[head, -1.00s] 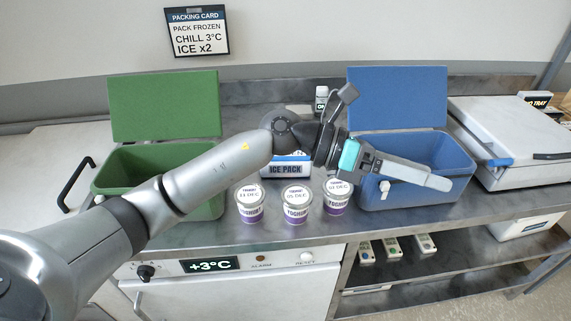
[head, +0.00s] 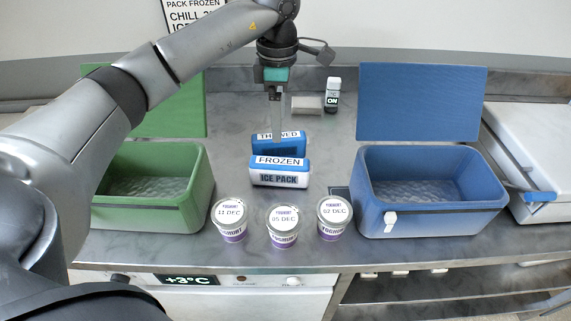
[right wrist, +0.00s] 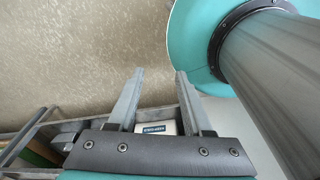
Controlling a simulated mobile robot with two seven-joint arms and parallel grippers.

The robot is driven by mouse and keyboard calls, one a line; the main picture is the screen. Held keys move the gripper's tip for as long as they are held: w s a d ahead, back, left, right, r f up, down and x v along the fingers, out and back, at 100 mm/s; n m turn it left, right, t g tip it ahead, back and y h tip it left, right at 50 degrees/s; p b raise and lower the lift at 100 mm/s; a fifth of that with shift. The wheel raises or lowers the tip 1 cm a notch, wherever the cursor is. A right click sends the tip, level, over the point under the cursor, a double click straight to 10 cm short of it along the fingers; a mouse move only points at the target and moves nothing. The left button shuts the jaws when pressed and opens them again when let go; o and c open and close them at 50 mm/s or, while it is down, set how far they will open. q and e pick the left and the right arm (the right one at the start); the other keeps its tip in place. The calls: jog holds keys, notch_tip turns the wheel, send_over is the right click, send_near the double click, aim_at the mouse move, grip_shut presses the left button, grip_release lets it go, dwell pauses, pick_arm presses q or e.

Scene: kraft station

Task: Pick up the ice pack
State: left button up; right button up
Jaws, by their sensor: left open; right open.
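Two blue-and-white ice packs stand in the middle of the counter. The front one (head: 279,172) is labelled "FROZEN" and "ICE PACK". The one behind it (head: 291,145) has a label that looks like "THAWED", partly covered by my gripper. My left gripper (head: 277,138) is open and points down from above, its fingers in front of the rear pack's label in the picture. I cannot tell whether it touches either pack. My right gripper (right wrist: 159,75) is open and empty in the right wrist view, above the floor.
Several yoghurt-type cups, such as the middle one (head: 283,227), stand along the front. An open green box (head: 188,216) is left, an open blue box (head: 437,216) right. A small bottle (head: 332,97) and grey block (head: 307,105) sit behind.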

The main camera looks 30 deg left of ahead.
pick_arm(q)
send_over(280, 161)
jog(key=f, duration=0.4)
jog(key=shift+s+f, duration=0.1)
jog(key=shift+s, duration=0.15)
notch_tip(280, 161, down, 3)
jog(key=shift+r, duration=0.1)
jog(key=shift+w+f, duration=0.1)
jog(key=shift+f, duration=0.6)
notch_tip(280, 161, down, 5)
jog(key=shift+w+r, duration=0.1)
pick_arm(e)
jog(key=shift+s+f, duration=0.25)
jog(key=shift+s, duration=0.55)
pick_arm(q)
jog(key=shift+c, duration=0.7)
grip_shut()
pick_arm(e)
jog(key=shift+s, duration=0.1)
